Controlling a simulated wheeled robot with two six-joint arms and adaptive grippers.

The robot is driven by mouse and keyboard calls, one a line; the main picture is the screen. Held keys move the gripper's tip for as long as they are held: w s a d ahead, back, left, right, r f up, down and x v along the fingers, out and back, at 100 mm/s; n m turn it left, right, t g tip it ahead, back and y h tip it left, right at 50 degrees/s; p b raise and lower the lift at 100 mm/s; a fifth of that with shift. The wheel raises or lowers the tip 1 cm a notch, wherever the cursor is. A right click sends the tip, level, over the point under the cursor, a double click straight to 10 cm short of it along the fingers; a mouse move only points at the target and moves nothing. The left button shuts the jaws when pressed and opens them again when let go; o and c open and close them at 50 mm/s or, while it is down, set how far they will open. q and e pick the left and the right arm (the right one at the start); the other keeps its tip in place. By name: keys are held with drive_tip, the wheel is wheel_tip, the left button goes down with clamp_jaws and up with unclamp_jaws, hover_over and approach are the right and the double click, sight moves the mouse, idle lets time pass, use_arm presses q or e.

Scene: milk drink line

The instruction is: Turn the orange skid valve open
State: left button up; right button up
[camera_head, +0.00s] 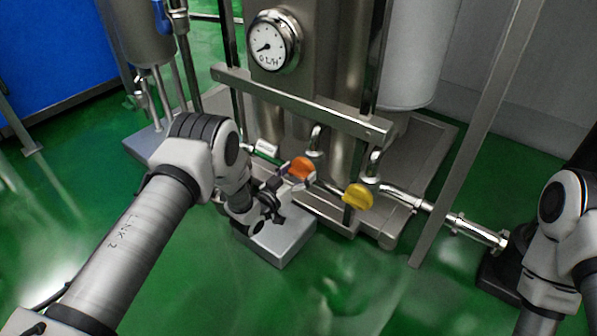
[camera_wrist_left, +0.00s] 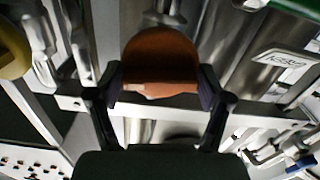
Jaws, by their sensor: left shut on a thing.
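The orange valve handle (camera_head: 303,167) is on the skid's pipework, left of a yellow valve handle (camera_head: 357,197). My left gripper (camera_head: 290,182) reaches it from the left and is shut on it. In the left wrist view the orange handle (camera_wrist_left: 160,62) sits between the two fingers of my left gripper (camera_wrist_left: 160,92), with a finger touching each side. The yellow handle (camera_wrist_left: 12,48) is partly in view at the left edge there. My right arm shows at the right edge of the head view, but its gripper is out of view.
A steel skid frame with a crossbar (camera_head: 300,105) stands behind the valves. A round gauge (camera_head: 274,41) is above it. A grey box (camera_head: 275,240) is on the floor below my left gripper. A slanted steel post (camera_head: 470,140) stands to the right. Green floor in front is clear.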

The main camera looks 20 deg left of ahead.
use_arm(q)
drive_tip(key=n+p, duration=0.1)
drive_tip(key=n, duration=0.2)
drive_tip(key=shift+r, duration=0.15)
drive_tip(key=n+p, duration=0.1)
drive_tip(key=n, duration=0.3)
drive_tip(key=shift+a+n+p, duration=0.1)
drive_tip(key=shift+n+p, duration=0.3)
drive_tip(key=n, duration=0.4)
drive_tip(key=shift+w+p, duration=0.1)
drive_tip(key=shift+p, duration=0.3)
drive_tip(key=n, duration=0.4)
drive_tip(key=shift+f+n, duration=0.2)
drive_tip(key=shift+n, duration=0.1)
drive_tip(key=o, duration=1)
drive_tip(key=shift+f, duration=0.1)
drive_tip(key=v, duration=1.2)
